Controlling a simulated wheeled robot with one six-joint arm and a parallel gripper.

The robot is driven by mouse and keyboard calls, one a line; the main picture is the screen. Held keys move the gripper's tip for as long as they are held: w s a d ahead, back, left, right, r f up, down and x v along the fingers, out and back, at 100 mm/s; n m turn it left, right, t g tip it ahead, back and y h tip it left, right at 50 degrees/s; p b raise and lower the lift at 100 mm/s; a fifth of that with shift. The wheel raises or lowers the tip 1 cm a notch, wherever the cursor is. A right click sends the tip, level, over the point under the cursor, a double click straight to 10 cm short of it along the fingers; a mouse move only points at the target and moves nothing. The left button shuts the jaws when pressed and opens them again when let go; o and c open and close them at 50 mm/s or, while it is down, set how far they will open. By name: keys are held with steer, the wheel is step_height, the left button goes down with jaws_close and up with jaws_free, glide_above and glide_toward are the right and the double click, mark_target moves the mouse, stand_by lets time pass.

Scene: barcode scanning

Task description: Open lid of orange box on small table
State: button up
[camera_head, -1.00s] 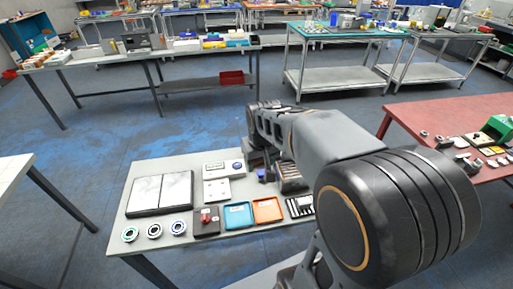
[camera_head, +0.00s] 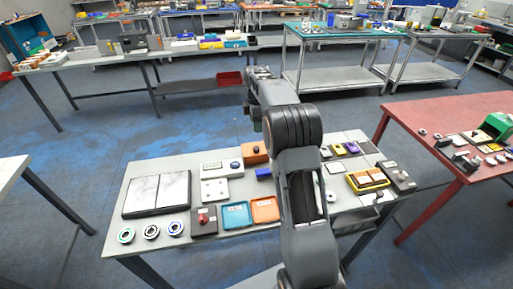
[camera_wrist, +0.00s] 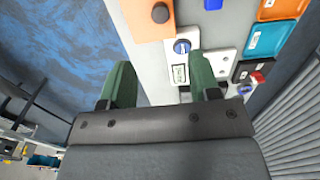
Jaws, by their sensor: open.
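The orange box (camera_head: 250,158) stands at the back of the small table (camera_head: 140,225), partly covered by my arm in the head view. In the wrist view the orange box (camera_wrist: 140,25) is at the top, with a dark round knob (camera_wrist: 160,13) on its top face, which looks flat and closed. My gripper (camera_wrist: 161,75) shows as two green fingers spread apart with nothing between them. The box lies beyond the fingertips, apart from them. In the head view I cannot make out the fingers clearly.
A white device with a blue dial (camera_wrist: 182,46) lies near the fingertips. Teal (camera_head: 236,214) and orange (camera_head: 265,209) trays, round rings (camera_head: 151,231) and a white-paneled board (camera_head: 157,194) are on the table. A yellow tray (camera_head: 367,180) is at right. Open floor lies behind the table.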

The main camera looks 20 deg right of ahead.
mark_target(257, 147)
step_height(257, 147, down, 13)
steer(key=shift+r+p, duration=0.15)
steer(key=shift+p, duration=0.6)
steer(key=shift+c, duration=0.4)
jaws_close()
